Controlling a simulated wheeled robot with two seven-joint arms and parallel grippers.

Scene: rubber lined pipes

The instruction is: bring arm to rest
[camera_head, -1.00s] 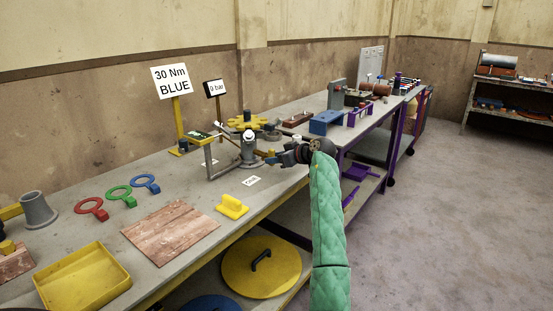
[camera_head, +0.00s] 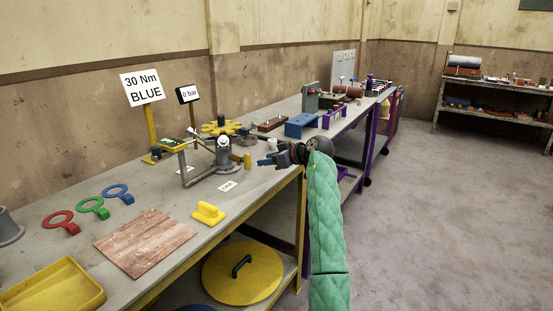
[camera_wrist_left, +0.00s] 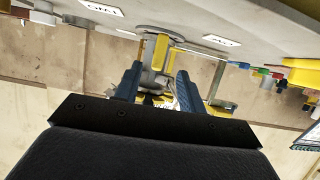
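My left arm, in a green quilted sleeve, rises from the bottom of the head view. Its gripper (camera_head: 264,161) hangs over the front part of the grey bench (camera_head: 160,177), pointing left. In the left wrist view the two blue fingers (camera_wrist_left: 157,88) stand apart with nothing held between them. A small upright yellow cylinder (camera_head: 247,161) stands on the bench just beyond the fingertips, apart from them. It also shows in the left wrist view (camera_wrist_left: 161,48), between the fingers but farther off. My right gripper is not in view.
A grey post fixture (camera_head: 223,155) stands left of the gripper. A yellow handled block (camera_head: 208,213), a wooden board (camera_head: 145,243) and coloured rings (camera_head: 93,208) lie nearer. A blue block (camera_head: 300,125) stands farther back. Open floor (camera_head: 440,220) lies to the right.

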